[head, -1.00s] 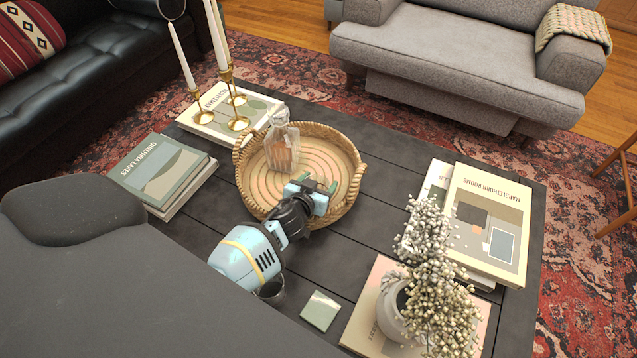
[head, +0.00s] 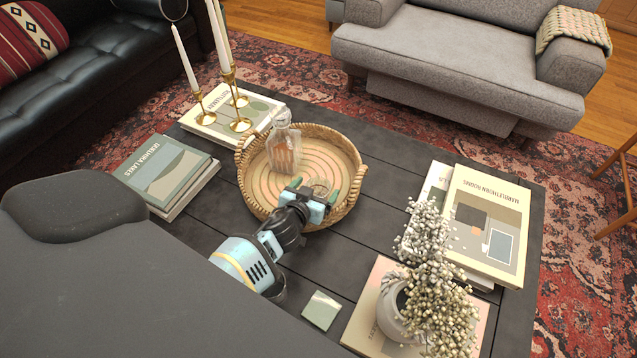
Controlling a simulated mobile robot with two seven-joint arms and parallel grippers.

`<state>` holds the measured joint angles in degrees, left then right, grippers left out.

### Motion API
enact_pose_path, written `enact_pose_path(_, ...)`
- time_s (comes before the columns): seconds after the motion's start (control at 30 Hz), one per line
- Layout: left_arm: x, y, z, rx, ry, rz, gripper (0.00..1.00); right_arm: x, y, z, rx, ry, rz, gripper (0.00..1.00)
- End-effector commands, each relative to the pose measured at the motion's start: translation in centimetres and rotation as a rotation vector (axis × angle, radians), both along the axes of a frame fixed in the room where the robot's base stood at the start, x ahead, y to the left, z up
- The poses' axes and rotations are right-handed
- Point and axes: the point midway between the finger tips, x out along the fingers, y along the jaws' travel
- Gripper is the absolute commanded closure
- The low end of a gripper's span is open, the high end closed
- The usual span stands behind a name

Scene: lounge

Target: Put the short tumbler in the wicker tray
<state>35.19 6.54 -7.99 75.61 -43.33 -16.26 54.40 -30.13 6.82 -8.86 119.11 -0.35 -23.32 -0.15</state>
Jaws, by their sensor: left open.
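The wicker tray (head: 352,207) is round, with a woven rim and handles, on the dark coffee table. My left gripper (head: 316,190) is over the near right part of the tray, with its green-tipped fingers spread. A small clear round glass shape, apparently the short tumbler (head: 319,186), shows between the fingers inside the tray outline. Its base is hidden by the gripper, so I cannot tell whether it touches the tray floor. A glass decanter (head: 284,152) with amber contents stands in the tray behind it. My right gripper is not in view.
Books with brass candlesticks (head: 238,122) stand behind the tray, and more books (head: 165,172) lie left. A vase of dried flowers (head: 398,308) stands at the front right, beside a pale green coaster (head: 321,311). Bare table (head: 385,190) lies right of the tray.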

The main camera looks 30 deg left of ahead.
Motion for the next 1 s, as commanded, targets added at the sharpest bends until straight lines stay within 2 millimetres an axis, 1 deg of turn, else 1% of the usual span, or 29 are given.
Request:
enact_pose_path(0.03, -0.8, -0.1, 0.5, -0.001, 0.000, 0.000, 0.13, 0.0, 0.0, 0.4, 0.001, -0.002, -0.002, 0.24)
enact_pose_path(0.13, -2.0, -0.3, 1.0, -0.002, 0.000, 0.001, 0.13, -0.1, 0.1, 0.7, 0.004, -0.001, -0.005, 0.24)
enact_pose_path(0.33, -3.6, -0.5, 1.5, 0.000, 0.000, 0.000, 0.13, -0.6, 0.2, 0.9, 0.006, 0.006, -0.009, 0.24)
enact_pose_path(0.73, -3.9, -0.5, 1.6, 0.000, 0.000, 0.000, 0.13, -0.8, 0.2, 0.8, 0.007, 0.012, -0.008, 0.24)
enact_pose_path(1.0, -3.9, -0.5, 1.6, 0.000, 0.000, 0.000, 0.13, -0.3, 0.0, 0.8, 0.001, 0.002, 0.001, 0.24)
